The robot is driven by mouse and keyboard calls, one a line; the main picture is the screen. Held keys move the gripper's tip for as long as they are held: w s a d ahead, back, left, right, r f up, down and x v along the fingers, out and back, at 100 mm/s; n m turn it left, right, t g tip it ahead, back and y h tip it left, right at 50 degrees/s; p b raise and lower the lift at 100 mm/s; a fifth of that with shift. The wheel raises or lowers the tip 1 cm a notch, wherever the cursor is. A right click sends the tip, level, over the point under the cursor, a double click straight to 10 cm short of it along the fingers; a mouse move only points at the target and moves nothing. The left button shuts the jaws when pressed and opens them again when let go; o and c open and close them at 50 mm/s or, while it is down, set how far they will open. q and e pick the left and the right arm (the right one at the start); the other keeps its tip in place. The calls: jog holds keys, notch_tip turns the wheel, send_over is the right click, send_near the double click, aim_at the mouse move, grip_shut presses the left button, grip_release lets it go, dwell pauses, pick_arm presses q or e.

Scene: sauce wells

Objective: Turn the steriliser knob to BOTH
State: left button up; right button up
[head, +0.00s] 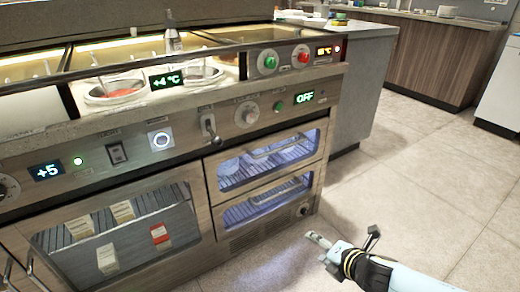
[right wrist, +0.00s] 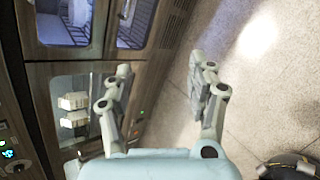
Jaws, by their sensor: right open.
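A silver round knob (head: 247,113) with marks around it sits on the front panel in the head view, left of a green button (head: 279,106) and a display (head: 304,97) reading OFF. Its label is too small to read. Below it is a lit cabinet (head: 270,165) with two glass-fronted compartments. My right gripper (head: 345,240) is low at the front right, above the floor, well apart from the knob. In the right wrist view the right gripper (right wrist: 160,66) has its fingers spread, with nothing between them. My left gripper is not in view.
A black-handled lever (head: 209,128) sticks out left of the knob. A glass-door cabinet (head: 110,235) with small boxes is at the lower left. The floor (head: 415,165) at right is clear.

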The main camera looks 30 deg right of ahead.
jog(key=w+r+n+t+y+b, duration=0.2)
jog(key=w+r+n+t+b, duration=0.25)
jog(key=w+r+n, duration=0.7)
jog(key=n+t+y+b, duration=0.1)
jog(key=n+t+b, duration=0.1)
jog(key=t+b, duration=0.15)
send_near(251, 118)
jog(key=shift+m+g, duration=0.25)
jog(key=shift+g, duration=0.15)
jog(key=w, duration=0.7)
jog(key=shift+w+a+r+b, duration=0.2)
jog(key=shift+w+r+b, duration=0.15)
jog(key=shift+r, duration=0.05)
jog(key=shift+w, duration=0.45)
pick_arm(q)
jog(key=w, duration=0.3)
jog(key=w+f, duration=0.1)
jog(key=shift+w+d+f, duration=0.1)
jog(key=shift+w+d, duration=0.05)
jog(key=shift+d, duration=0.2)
pick_arm(e)
jog(key=c, duration=1.1)
